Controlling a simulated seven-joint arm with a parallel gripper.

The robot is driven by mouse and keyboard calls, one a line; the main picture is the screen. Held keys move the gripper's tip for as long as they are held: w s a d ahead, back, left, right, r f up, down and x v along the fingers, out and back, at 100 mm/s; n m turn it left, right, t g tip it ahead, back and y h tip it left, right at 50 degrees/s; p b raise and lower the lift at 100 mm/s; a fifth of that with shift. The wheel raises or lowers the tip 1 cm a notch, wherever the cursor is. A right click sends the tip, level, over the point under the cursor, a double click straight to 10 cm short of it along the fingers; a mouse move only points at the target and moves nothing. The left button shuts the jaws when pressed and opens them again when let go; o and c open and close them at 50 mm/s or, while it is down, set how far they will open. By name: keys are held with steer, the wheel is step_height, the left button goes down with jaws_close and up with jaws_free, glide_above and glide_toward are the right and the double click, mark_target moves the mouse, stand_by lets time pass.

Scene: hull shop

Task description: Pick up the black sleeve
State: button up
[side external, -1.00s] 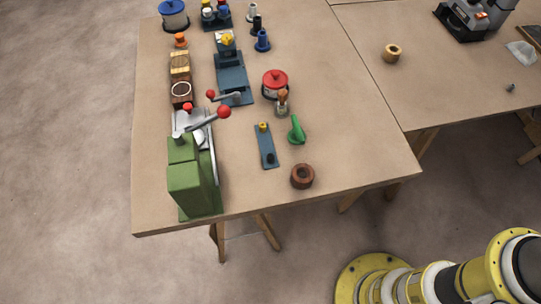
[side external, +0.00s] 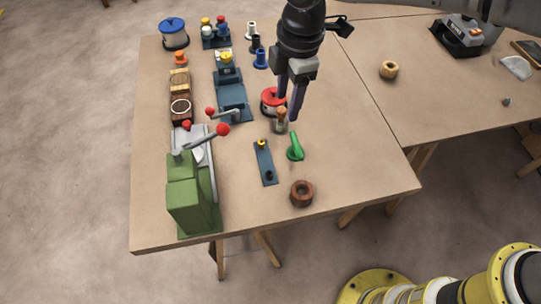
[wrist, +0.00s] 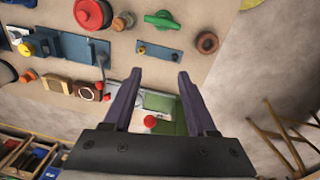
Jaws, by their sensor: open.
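The black sleeve (side external: 255,44) stands upright on the far part of the table, in a short row between a white sleeve (side external: 249,30) and a blue sleeve (side external: 261,58). I cannot make it out in the wrist view. My gripper (side external: 287,108) is open and empty, pointing down above the table. In the side picture it is to the right of and below the black sleeve, overlapping the red pot (side external: 270,102). The wrist view shows its two fingers (wrist: 153,78) spread apart with nothing between them.
A green vise-like machine (side external: 185,195) with red-knobbed levers stands at the near left. A blue pot (side external: 173,34), a rack of coloured knobs (side external: 215,36), a green handle (side external: 295,147) and a brown ring (side external: 302,193) stand around. The right front of the table (side external: 360,165) is clear.

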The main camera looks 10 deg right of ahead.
steer(key=n, duration=0.1)
glide_above(270, 173)
step_height(270, 173, down, 6)
steer(key=shift+g+h, duration=0.3)
steer(key=shift+g, duration=0.1)
steer(key=f, duration=0.8)
steer(key=shift+d, duration=0.3)
steer(key=shift+a+f, duration=0.2)
steer(key=shift+f, duration=1.15)
steer(key=shift+a+f, duration=0.15)
steer(key=shift+f, duration=1.2)
jaws_close()
